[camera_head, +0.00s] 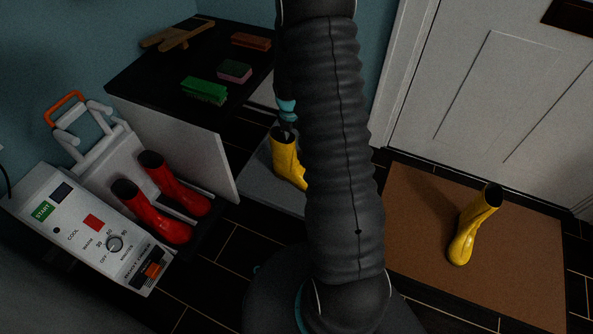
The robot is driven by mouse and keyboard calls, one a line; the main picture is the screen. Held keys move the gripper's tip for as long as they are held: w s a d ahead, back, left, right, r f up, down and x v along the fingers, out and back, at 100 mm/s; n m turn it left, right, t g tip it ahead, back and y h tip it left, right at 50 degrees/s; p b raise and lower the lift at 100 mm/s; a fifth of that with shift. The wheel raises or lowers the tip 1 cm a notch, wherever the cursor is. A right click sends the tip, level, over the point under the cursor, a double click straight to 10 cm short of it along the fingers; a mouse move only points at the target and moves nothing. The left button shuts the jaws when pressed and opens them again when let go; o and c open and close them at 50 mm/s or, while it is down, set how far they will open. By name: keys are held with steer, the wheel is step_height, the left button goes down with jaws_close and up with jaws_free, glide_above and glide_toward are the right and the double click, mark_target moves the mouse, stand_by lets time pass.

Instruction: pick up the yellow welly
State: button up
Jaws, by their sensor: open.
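One yellow welly (286,158) stands on a grey tray, partly hidden behind my arm. A second yellow welly (474,226) stands upright on the brown doormat at the right. My gripper (287,132) is mostly hidden by my arm; its dark tip shows at the opening of the welly on the tray. It is open. I cannot tell whether it touches the boot's rim.
A grey tray (256,181) lies on the dark tiled floor. A black-topped bench (150,77) holds brushes and a sponge. The doormat (420,200) lies before a white door (490,90).

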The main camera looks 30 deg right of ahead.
mark_target(294, 144)
steer(key=shift+w+d+f+b, duration=0.15)
steer(key=shift+f+b, duration=0.05)
steer(key=shift+f, duration=1.15)
steer(key=shift+w+d+f+b, duration=0.1)
steer(key=shift+d+f+b, duration=0.1)
steer(key=shift+f, duration=1.15)
jaws_close()
